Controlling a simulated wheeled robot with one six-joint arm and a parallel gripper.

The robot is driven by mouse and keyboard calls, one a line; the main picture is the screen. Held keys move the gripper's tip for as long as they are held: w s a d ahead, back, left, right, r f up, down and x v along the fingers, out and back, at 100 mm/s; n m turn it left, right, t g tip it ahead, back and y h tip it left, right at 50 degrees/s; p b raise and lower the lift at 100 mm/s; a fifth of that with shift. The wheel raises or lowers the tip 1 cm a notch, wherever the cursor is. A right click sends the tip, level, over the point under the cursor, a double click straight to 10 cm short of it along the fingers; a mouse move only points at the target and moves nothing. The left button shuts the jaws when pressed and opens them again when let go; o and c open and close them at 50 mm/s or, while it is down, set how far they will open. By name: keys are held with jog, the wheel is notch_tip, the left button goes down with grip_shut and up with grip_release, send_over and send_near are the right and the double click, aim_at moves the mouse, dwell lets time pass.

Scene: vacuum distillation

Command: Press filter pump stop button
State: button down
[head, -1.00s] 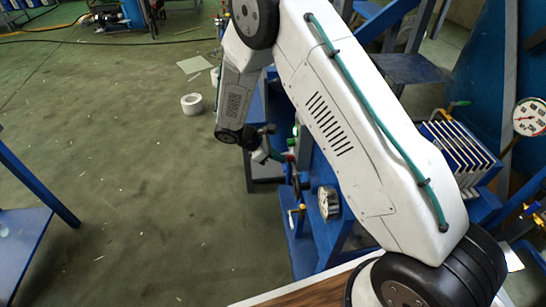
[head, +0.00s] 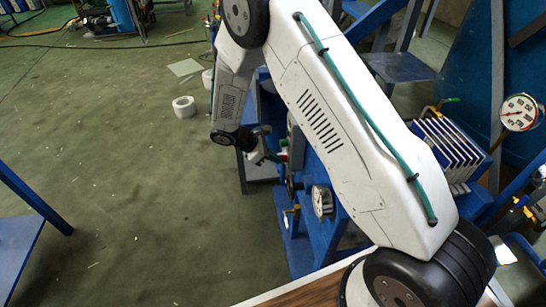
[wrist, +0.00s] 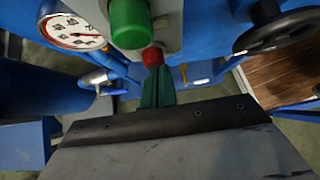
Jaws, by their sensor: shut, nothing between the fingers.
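In the wrist view a grey control box (wrist: 174,32) carries a large green button (wrist: 128,22) and a smaller red button (wrist: 152,57). My gripper (wrist: 154,74) has green fingers, shut and empty. Their tips are right at the red button and overlap its lower edge in the picture; I cannot tell how hard they touch or whether it is pushed in. In the head view my gripper (head: 272,157) is small, beside the blue equipment frame (head: 325,235). The buttons are mostly hidden there by my arm.
A pressure gauge (wrist: 74,32) and a black handwheel (wrist: 280,32) flank the box in the wrist view. Another gauge (head: 322,201) is below my arm in the head view. Open floor (head: 120,180) lies to the left.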

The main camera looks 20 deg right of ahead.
jog(key=a+f+v, duration=0.1)
jog(key=v, duration=1.1)
jog(key=shift+w+a, duration=0.35)
jog(key=shift+a, duration=0.3)
jog(key=shift+f, duration=0.1)
jog(key=s+d+r+m+t+y, duration=0.1)
jog(key=s+d+r+m+y, duration=0.2)
jog(key=s+r, duration=0.6)
jog(key=s+d+r+m+t+y, duration=0.1)
jog(key=s+d+r+m+y, duration=0.2)
jog(key=s+r+m, duration=0.4)
jog(key=s+d+r+m+t+y, duration=0.1)
jog(key=s+d+r+m, duration=0.4)
jog(key=s+r, duration=0.7)
jog(key=shift+s+d+m+y, duration=0.3)
jog(key=shift+s+y, duration=0.6)
jog(key=shift+s, duration=3.05)
